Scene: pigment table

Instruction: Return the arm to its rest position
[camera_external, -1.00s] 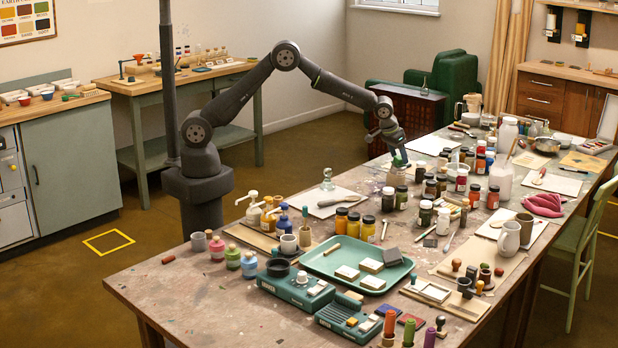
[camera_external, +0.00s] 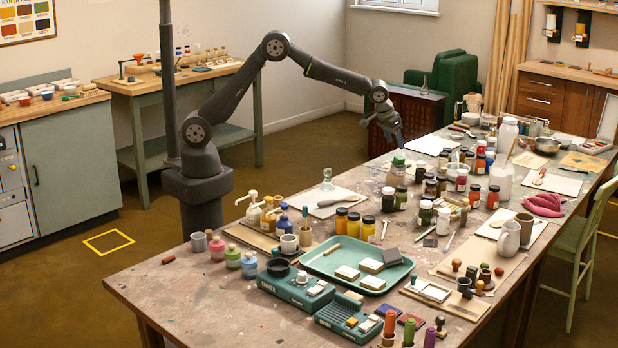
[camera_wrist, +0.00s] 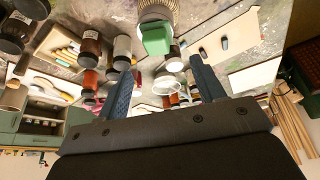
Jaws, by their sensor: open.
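My arm bends up from its base beside the table and down again toward the far side. My gripper (camera_external: 397,137) hangs above the far left edge of the table, open and empty. In the wrist view its two dark fingers (camera_wrist: 163,86) stand apart with nothing between them that they touch. A jar (camera_external: 396,176) with a green piece (camera_external: 398,160) on top stands on the table just below my gripper. The green piece also shows in the wrist view (camera_wrist: 156,38), beyond the fingertips and clear of them.
Several pigment jars (camera_external: 388,199) crowd the table right of and below my gripper. A glass stopper bottle (camera_external: 327,180) and a green tray (camera_external: 330,263) are nearer. A dark red cabinet (camera_external: 410,110) stands behind my gripper. The air above the table is free.

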